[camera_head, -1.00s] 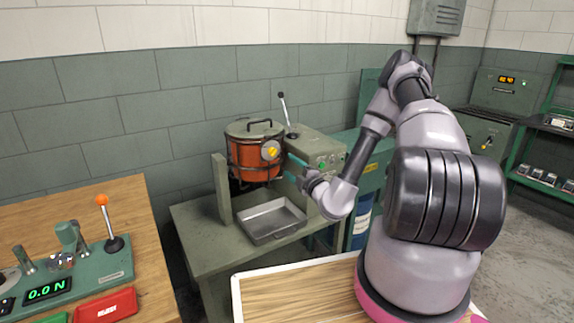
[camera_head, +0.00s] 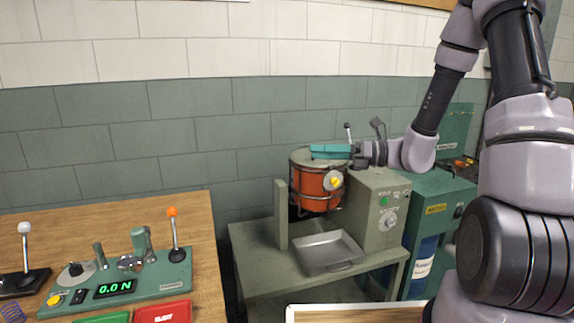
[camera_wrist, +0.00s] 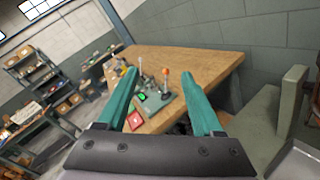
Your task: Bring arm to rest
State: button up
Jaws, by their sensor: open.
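My gripper (camera_head: 332,152) has teal fingers and points left, at the level of the top of the orange pot (camera_head: 312,188). In the head view it overlaps the pot's lid; I cannot tell how far apart they are. In the wrist view my gripper (camera_wrist: 158,76) is open, with nothing between its fingers. My arm reaches in from the right, bent high at the elbow.
The pot hangs in a grey-green machine with a dial (camera_head: 388,221) and a lever. A metal tray (camera_head: 328,254) lies below it. A wooden bench (camera_head: 85,226) at left holds a force tester (camera_head: 125,285) reading 0.0 N, which also shows in the wrist view (camera_wrist: 155,106). A green cabinet (camera_head: 437,208) stands right.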

jog(key=s+d+r+n+g+h, duration=0.1)
jog(key=s+r+n+g+h, duration=0.1)
jog(key=s+n+h, duration=0.3)
jog(key=s+d+r+n+g+h, duration=0.2)
jog(key=s+n+h, duration=0.1)
jog(key=s+n, duration=0.45)
jog(key=s+d+r+n+t+h, duration=0.4)
jog(key=d+r+n+t+h, duration=0.3)
jog(key=d+r+n, duration=0.3)
jog(key=shift+s+d+r+t, duration=0.25)
jog(key=shift+d+t, duration=0.35)
jog(key=shift+d, duration=0.6)
